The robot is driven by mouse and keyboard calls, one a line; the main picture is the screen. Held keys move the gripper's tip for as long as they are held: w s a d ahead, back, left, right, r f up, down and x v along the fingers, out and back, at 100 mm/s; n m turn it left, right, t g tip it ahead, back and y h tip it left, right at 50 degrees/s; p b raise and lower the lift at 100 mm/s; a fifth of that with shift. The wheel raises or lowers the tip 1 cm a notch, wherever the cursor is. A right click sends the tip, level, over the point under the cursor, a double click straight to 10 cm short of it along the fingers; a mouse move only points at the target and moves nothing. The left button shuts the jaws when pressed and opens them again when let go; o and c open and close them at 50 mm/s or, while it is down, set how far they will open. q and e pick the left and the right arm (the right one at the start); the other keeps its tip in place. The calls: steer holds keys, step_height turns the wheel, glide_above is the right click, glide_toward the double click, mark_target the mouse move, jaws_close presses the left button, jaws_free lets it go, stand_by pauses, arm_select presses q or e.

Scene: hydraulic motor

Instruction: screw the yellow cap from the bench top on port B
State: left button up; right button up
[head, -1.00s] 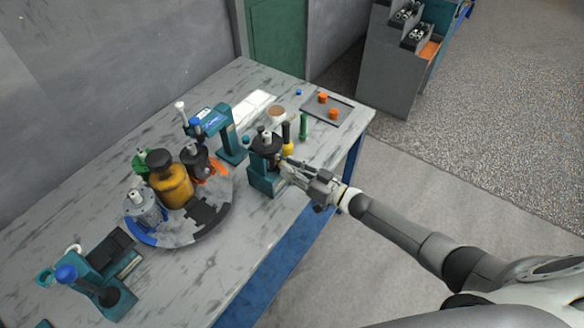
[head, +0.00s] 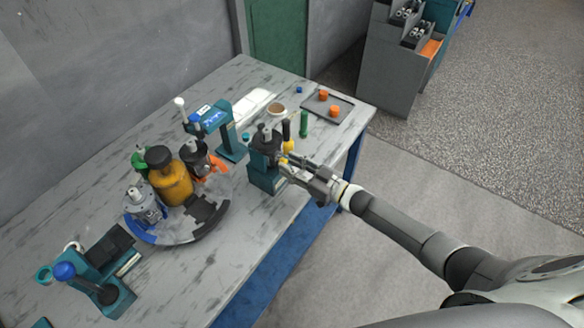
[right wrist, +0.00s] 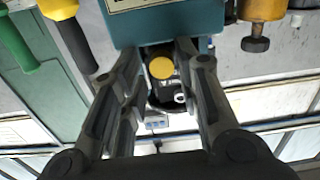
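The dark motor (head: 267,138) stands in a teal fixture (head: 262,178) near the front edge of the bench. In the right wrist view, the round yellow cap (right wrist: 162,68) faces me at the dark motor body, below the teal block (right wrist: 170,22). My right gripper (right wrist: 160,64) has a finger on each side of the cap, with gaps visible, so it looks open. In the head view my right gripper (head: 287,164) is close beside the fixture, and its fingers hide the cap. I cannot tell how far the cap sits on the port. My left gripper is not in view.
A green-handled tool (head: 304,124) and a yellow-and-black tool (head: 287,130) stand behind the fixture. A round turntable (head: 180,236) with several units is to the left. A tray (head: 345,107) with orange parts lies at the far right corner.

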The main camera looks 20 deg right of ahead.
steer(key=shift+n+b, duration=1.4)
steer(key=shift+n, duration=2.7)
steer(key=shift+c, duration=0.4)
steer(key=shift+r, duration=0.1)
jaws_close()
steer(key=shift+w+r+m+p, duration=0.1)
steer(key=shift+r+m+p, duration=0.1)
steer(key=shift+m+p, duration=0.8)
steer(key=shift+m, duration=0.9)
steer(key=shift+a+f+m, duration=0.1)
steer(key=shift+f+m, duration=0.1)
steer(key=shift+m, duration=0.8)
